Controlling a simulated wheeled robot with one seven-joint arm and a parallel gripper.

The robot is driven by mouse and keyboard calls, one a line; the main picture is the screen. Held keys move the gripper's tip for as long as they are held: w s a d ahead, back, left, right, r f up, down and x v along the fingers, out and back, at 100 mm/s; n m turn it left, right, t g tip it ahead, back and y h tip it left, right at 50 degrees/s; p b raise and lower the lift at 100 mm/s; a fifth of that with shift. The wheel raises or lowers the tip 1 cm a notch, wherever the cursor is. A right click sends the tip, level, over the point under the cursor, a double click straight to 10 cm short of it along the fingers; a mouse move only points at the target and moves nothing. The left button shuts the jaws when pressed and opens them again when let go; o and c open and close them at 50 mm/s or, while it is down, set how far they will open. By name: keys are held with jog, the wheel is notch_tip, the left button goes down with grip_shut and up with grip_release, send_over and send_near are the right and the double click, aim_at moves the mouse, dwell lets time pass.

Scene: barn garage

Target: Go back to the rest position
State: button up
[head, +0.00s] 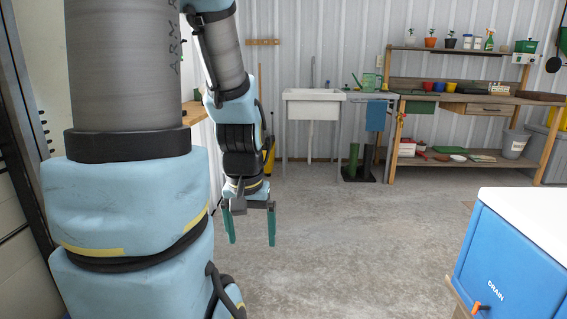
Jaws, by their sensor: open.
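My gripper (251,228) hangs at the end of my blue and grey arm, left of the middle in the head view. Its two green fingers point down and stand apart, with nothing between them. It is over the bare concrete floor and touches nothing. My arm's large near links fill the left side of the view and hide what is behind them.
A blue cooler (510,262) with a white lid stands close at the lower right. A white sink (313,104) and a wooden potting bench (470,97) stand along the back wall. A wooden top (193,112) shows behind my arm. The middle floor (355,235) is clear.

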notch_tip(320, 180, up, 17)
jog(key=p, duration=1.5)
jog(key=shift+r, duration=0.15)
